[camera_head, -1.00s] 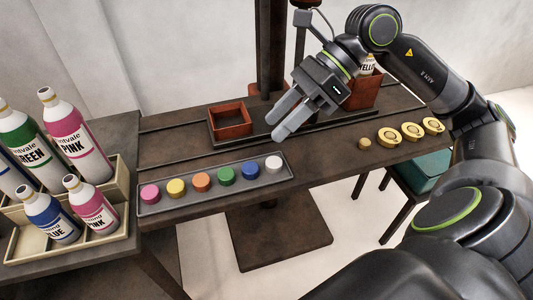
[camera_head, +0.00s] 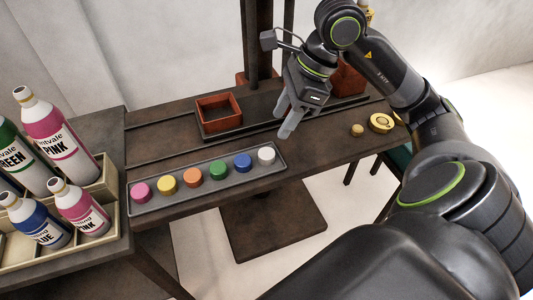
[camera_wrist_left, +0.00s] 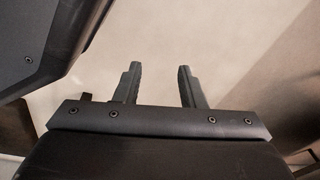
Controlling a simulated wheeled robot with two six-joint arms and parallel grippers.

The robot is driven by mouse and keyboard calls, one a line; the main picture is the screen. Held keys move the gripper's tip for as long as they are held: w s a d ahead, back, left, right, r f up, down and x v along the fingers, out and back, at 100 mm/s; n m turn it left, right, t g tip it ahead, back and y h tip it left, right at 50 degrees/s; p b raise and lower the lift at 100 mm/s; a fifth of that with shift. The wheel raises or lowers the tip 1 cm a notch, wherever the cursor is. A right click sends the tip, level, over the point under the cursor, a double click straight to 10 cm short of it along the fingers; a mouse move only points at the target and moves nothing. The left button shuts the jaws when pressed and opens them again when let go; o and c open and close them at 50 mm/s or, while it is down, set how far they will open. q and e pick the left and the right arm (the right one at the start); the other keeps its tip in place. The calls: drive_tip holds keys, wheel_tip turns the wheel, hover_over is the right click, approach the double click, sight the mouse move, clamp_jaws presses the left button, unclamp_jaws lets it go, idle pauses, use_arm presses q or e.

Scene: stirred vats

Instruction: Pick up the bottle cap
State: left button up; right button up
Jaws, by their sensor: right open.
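A small tan bottle cap (camera_head: 357,130) sits on the dark table near its front edge, right of the paint tray. My right gripper (camera_head: 285,120) is open and empty above the table, left of the cap and apart from it. Its fingers point down, just behind the white pot at the tray's right end. My left gripper (camera_wrist_left: 157,72) shows only in the left wrist view; its two fingers are apart with nothing between them.
A grey tray (camera_head: 140,208) holds several coloured pots. Behind it is a red-brown square box (camera_head: 237,105). A gold disc (camera_head: 381,122) lies right of the cap, close to my right arm. Bottles stand in a cream rack (camera_head: 108,180) at left.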

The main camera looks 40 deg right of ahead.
sight(266, 153)
drive_tip(key=x, duration=0.3)
drive_tip(key=shift+a+f, duration=0.1)
drive_tip(key=shift+f, duration=0.1)
drive_tip(key=shift+a+f, duration=0.1)
drive_tip(key=shift+f, duration=0.2)
drive_tip(key=x, duration=0.4)
drive_tip(key=shift+s+f+b, duration=0.2)
drive_tip(key=shift+f+b, duration=0.05)
drive_tip(key=shift+b, duration=0.05)
drive_tip(key=shift+w+a+f, duration=0.1)
drive_tip(key=shift+w+f, duration=0.05)
drive_tip(key=shift+f, duration=0.25)
use_arm(q)
drive_tip(key=shift+w+d+r, duration=0.25)
drive_tip(key=shift+w+r, duration=0.45)
drive_tip(key=shift+w, duration=0.05)
use_arm(e)
drive_tip(key=shift+c, duration=0.4)
drive_tip(key=c, duration=0.7)
